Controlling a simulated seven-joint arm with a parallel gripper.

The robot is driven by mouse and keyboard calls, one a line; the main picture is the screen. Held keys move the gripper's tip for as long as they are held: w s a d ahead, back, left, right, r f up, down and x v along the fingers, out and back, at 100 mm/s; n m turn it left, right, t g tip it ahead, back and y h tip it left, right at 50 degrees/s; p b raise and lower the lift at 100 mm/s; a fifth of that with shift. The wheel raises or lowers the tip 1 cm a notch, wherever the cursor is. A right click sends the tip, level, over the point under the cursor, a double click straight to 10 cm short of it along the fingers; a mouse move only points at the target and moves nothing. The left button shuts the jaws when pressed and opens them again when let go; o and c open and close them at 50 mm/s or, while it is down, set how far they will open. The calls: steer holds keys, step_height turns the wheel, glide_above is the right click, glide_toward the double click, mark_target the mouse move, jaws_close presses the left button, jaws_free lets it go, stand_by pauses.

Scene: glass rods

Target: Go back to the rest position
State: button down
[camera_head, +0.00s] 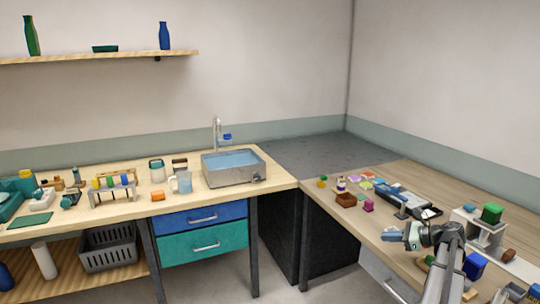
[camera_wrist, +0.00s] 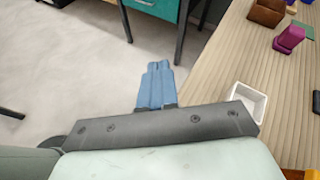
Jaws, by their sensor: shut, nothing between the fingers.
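My gripper (camera_head: 391,235) is at the front edge of the right-hand bench (camera_head: 325,199) in the head view, with my arm reaching up from the bottom right. In the wrist view, its blue fingers (camera_wrist: 158,68) are together with nothing between them. They show against the grey floor (camera_wrist: 80,60), left of the wooden bench edge. No object is held.
In the wrist view, a small white tray (camera_wrist: 233,105) lies on the bench right of the fingers, with a magenta object (camera_wrist: 288,38) and brown box (camera_wrist: 266,12) farther away.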

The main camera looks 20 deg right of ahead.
steer(key=w+a+f+n+g+y, duration=0.1)
steer(key=w+a+f+n+g, duration=0.15)
steer(key=a+f, duration=0.6)
steer(key=w+a+f+n+g+y, duration=0.1)
steer(key=w+a+f+n, duration=0.15)
steer(key=a+f, duration=0.6)
steer(key=s+a+f+n+g, duration=0.2)
steer(key=a+f+n+g, duration=0.1)
steer(key=a+f, duration=0.6)
steer(key=s+a+f+n+g, duration=0.3)
steer(key=a+f, duration=0.4)
steer(key=a, duration=0.5)
steer(key=s+a+f+n+g+h, duration=0.45)
steer(key=s+a+f+n, duration=0.25)
steer(key=s+a+f, duration=0.6)
steer(key=s+a+f+n+g+h, duration=0.1)
steer(key=s+n, duration=0.3)
steer(key=s, duration=0.5)
steer(key=s+a+f+n+g+h, duration=0.2)
steer(key=s+n, duration=0.3)
steer(key=s, duration=0.4)
steer(key=shift+f+n+g+h, duration=0.3)
steer(key=shift+f+g+h, duration=0.35)
steer(key=shift+f, duration=0.15)
